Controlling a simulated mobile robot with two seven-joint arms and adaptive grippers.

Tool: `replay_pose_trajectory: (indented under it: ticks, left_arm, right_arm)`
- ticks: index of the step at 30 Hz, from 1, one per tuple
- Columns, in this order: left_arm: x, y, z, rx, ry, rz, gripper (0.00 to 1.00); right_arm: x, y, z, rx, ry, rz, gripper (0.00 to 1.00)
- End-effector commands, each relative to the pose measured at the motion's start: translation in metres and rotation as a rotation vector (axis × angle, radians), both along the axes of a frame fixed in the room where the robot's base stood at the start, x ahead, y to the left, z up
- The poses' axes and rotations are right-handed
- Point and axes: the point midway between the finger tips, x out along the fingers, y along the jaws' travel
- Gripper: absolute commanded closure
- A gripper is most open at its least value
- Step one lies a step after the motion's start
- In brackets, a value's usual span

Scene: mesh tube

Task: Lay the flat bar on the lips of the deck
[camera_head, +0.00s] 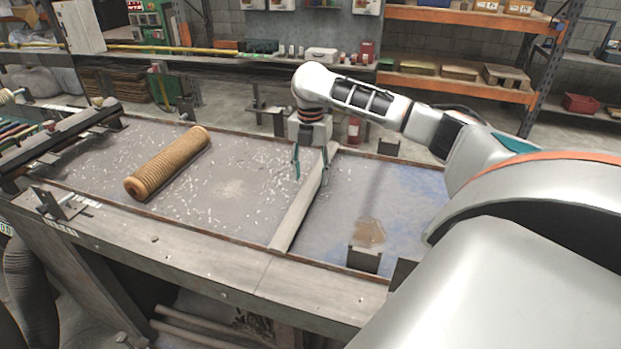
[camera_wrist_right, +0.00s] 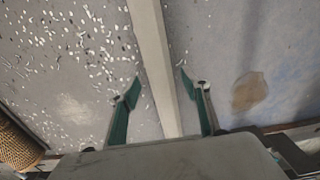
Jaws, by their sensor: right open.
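The flat bar (camera_head: 296,217) is a long pale grey strip lying across the deck (camera_head: 228,190), from the front lip (camera_head: 205,230) to the far lip (camera_head: 371,155). Its near end meets the front lip; its far end is partly behind my right gripper. My right gripper (camera_head: 311,178) is open above the bar's far half, one teal finger on each side. In the right wrist view the bar (camera_wrist_right: 152,45) runs between the two spread fingers (camera_wrist_right: 160,77), with a gap on both sides. My left gripper is out of view.
A ribbed tan roller (camera_head: 168,163) lies on the deck's left part. White flecks cover the deck left of the bar; a brown patch (camera_head: 369,232) lies on the bluish right part. A dark rail (camera_head: 62,142) crosses the left end. Shelves stand behind.

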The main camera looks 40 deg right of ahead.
Motion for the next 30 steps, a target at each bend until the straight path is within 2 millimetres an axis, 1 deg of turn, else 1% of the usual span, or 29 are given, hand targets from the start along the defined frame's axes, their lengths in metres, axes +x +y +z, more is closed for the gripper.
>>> replay_pose_trajectory:
  ticks: [1, 6, 12, 15, 19, 30]
  left_arm:
    - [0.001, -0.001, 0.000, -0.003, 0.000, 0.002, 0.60]
    - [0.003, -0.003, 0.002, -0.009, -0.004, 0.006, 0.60]
    - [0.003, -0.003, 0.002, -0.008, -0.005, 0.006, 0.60]
    - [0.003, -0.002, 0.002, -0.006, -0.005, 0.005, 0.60]
    - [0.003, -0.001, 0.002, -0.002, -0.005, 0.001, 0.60]
    - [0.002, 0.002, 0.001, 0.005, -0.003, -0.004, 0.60]
  right_arm:
    - [0.001, 0.000, 0.011, 0.000, -0.006, 0.000, 0.53]
    - [0.002, 0.000, 0.048, 0.000, -0.007, 0.000, 0.53]
    - [0.001, 0.000, 0.084, -0.001, -0.005, 0.000, 0.53]
    - [0.001, 0.000, 0.094, -0.001, -0.003, 0.001, 0.53]
    - [0.000, 0.000, 0.102, 0.000, -0.001, 0.000, 0.53]
    - [0.000, 0.000, 0.103, 0.000, 0.000, 0.000, 0.53]
